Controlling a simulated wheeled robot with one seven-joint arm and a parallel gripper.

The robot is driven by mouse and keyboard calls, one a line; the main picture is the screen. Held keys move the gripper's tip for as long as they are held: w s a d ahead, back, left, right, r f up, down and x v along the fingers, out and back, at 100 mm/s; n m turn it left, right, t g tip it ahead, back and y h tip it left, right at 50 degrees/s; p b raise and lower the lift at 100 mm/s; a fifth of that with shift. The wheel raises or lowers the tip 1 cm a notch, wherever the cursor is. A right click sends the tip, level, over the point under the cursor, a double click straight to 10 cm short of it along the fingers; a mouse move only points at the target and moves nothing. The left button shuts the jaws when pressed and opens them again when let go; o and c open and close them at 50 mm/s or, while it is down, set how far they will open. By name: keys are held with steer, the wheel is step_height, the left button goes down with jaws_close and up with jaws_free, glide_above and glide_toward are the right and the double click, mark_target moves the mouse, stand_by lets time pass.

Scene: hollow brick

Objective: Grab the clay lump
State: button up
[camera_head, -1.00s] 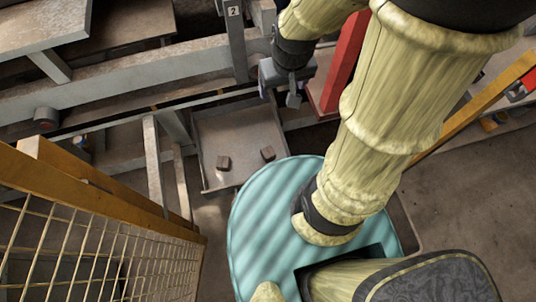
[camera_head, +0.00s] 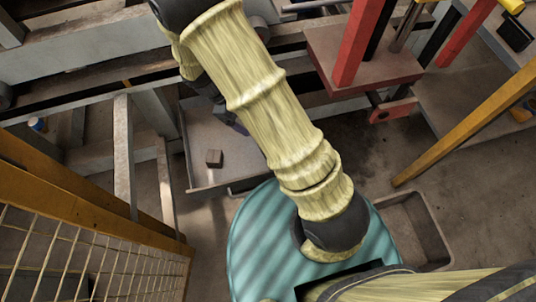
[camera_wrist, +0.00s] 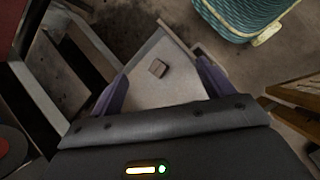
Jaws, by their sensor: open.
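A small brown clay lump (camera_head: 214,158) lies on a grey tray (camera_head: 203,128) in the head view. In the wrist view one brown lump (camera_wrist: 158,68) lies on the pale tray floor (camera_wrist: 178,88), between the lines of my two purple fingers and beyond them. My gripper (camera_wrist: 163,72) is open, with nothing between its fingers. In the head view my arm covers most of my gripper and the right part of the tray. I cannot tell whether the lump in the wrist view is the same one.
Grey metal beams (camera_head: 80,50) run behind and left of the tray. A red stand (camera_head: 360,65) is at the upper right. A yellow-brown railing with wire mesh (camera_head: 70,240) fills the lower left. An empty-looking bin (camera_head: 415,225) stands on the floor at right.

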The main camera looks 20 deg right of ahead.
steer(key=w+a+f+n+t+h+b, duration=0.1)
steer(key=a+f+n+h+b, duration=0.1)
steer(key=f+b, duration=0.3)
steer(key=w+a+f+n+t+h+b, duration=0.1)
steer(key=f+b, duration=0.5)
steer(key=f, duration=0.8)
steer(key=w+a+f+n+t+h+b, duration=0.1)
steer(key=a+f+n+h+b, duration=0.3)
steer(key=f, duration=0.6)
steer(key=shift+a+n+t+h+b, duration=0.3)
steer(key=shift+n+t+b, duration=0.4)
steer(key=shift+n+t, duration=0.3)
steer(key=shift+d, duration=0.1)
steer(key=b+x, duration=0.2)
steer(key=x, duration=0.3)
steer(key=b+x, duration=0.3)
steer(key=x, duration=0.3)
steer(key=shift+d+f, duration=0.1)
steer(key=shift+f, duration=0.2)
steer(key=shift+w+d, duration=0.1)
steer(key=shift+d, duration=0.3)
